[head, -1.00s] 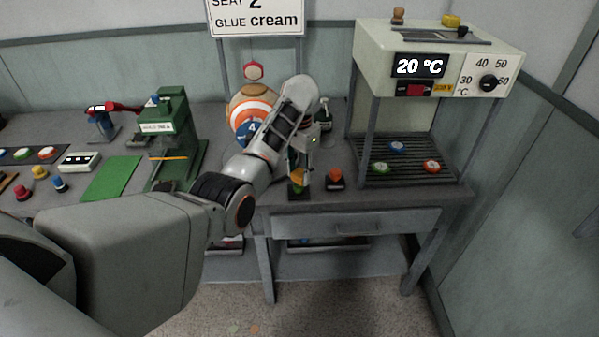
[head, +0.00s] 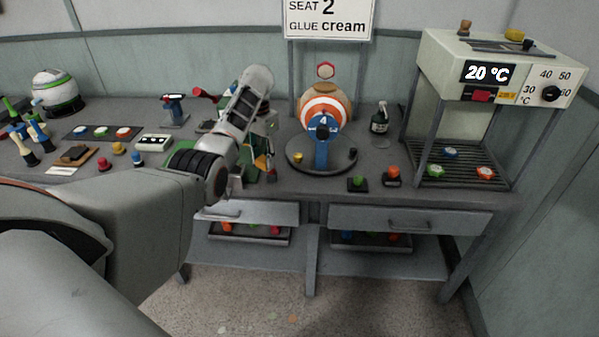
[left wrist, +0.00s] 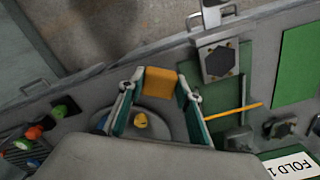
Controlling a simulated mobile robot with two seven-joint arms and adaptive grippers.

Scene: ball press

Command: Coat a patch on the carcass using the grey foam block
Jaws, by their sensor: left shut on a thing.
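The carcass is probably the striped orange-and-white ball (head: 327,107) on a round grey turntable (head: 307,166). A blue piece marked 4 (head: 321,127) is in front of it. My left gripper (head: 262,166) is left of the turntable, over the bench front. In the left wrist view its teal fingers (left wrist: 160,92) are shut on an orange-yellow block (left wrist: 161,81), with the turntable behind. I see no clearly grey foam block; a small dark block (head: 75,152) lies on a tan board at the left, its material unclear. My right gripper is not in view.
A dark bottle (head: 379,122) stands right of the ball. Green (head: 357,182) and orange (head: 393,174) knobs sit near the front edge. A heater box (head: 490,70) stands over a rack at the right. My arm hides most of the green press.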

